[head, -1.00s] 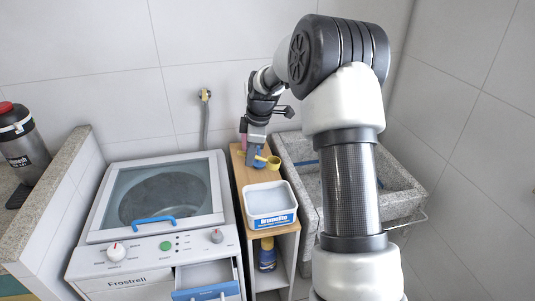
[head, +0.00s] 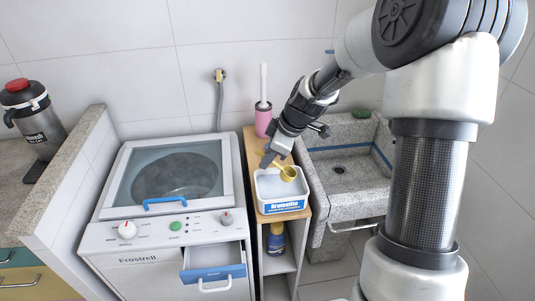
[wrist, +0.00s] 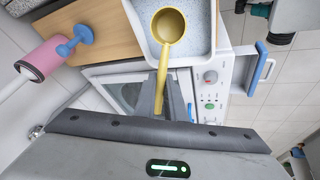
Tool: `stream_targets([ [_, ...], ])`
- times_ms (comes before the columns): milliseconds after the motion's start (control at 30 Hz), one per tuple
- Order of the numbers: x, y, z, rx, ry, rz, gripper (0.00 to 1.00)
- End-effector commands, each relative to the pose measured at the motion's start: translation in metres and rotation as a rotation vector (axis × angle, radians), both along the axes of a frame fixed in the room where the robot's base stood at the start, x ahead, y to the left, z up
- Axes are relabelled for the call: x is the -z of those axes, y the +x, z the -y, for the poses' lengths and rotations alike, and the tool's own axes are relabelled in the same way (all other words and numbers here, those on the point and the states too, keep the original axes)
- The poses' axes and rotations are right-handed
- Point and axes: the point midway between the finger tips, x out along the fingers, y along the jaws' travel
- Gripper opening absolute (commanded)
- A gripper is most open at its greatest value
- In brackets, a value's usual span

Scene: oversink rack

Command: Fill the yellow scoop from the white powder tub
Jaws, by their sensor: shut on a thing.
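My gripper (head: 272,160) is shut on the handle of the yellow scoop (head: 288,173). In the wrist view the scoop (wrist: 168,26) extends from between my fingers (wrist: 166,98), with its round bowl over the white tub (wrist: 199,22). The white tub (head: 282,207) with a blue label stands on the wooden shelf top, with pale powder inside. The bowl shows over the tub's opening in the head view. I cannot tell whether the bowl touches the powder, and I see no powder in the bowl.
A pink holder with a white-handled brush (head: 263,118) stands behind the tub. The washing machine (head: 165,188) is on the left with its drawer (head: 214,270) open. A stone sink (head: 350,180) is on the right. A blue bottle (head: 276,242) stands on the lower shelf.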

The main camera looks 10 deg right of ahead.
Motion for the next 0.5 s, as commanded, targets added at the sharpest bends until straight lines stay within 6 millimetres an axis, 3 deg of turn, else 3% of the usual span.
stream_targets([
  [233, 0.028, 0.000, 0.001, 0.002, 0.005, 0.002, 0.00],
  [500, 0.042, 0.000, 0.003, 0.003, 0.050, 0.017, 0.00],
])
